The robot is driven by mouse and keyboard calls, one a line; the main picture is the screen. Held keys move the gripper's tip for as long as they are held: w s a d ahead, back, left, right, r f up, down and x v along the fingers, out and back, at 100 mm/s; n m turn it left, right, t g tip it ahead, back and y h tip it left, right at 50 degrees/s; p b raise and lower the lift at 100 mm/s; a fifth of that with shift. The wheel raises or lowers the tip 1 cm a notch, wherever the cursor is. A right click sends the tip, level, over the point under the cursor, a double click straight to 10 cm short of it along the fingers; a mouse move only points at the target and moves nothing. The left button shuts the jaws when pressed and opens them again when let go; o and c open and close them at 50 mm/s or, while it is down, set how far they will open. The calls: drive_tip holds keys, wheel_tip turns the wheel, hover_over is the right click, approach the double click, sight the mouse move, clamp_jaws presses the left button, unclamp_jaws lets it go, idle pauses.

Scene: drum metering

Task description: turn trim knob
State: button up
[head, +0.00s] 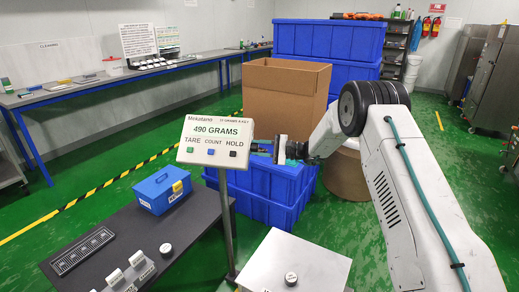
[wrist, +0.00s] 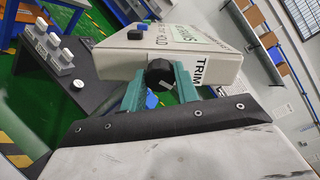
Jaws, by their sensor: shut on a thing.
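The white display box (head: 215,141) stands on a post and reads "490 GRAMS". Its front has TARE, COUNT and HOLD buttons. In the wrist view, the black trim knob (wrist: 159,73) sticks out from the side of the display box (wrist: 200,64), beside a "TRIM" label (wrist: 203,68). My gripper (wrist: 160,84) has its teal fingers on both sides of the knob, shut on it. In the head view, my gripper (head: 272,149) reaches to the right side of the box; the knob is not clear there.
A dark bench (head: 190,222) at the left front holds a blue box (head: 163,190) and several white blocks with knobs. A pale cabinet (head: 310,262) with a knob stands in front. Blue crates (head: 265,190) and a cardboard box (head: 285,95) are behind my gripper.

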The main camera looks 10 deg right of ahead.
drive_tip(key=shift+d+f, duration=0.1)
drive_tip(key=o, duration=1)
drive_tip(key=shift+d, duration=0.1)
drive_tip(key=shift+c, duration=0.2)
drive_tip(key=v, duration=0.7)
drive_tip(key=shift+s+d, duration=0.2)
drive_tip(key=shift+d, duration=0.05)
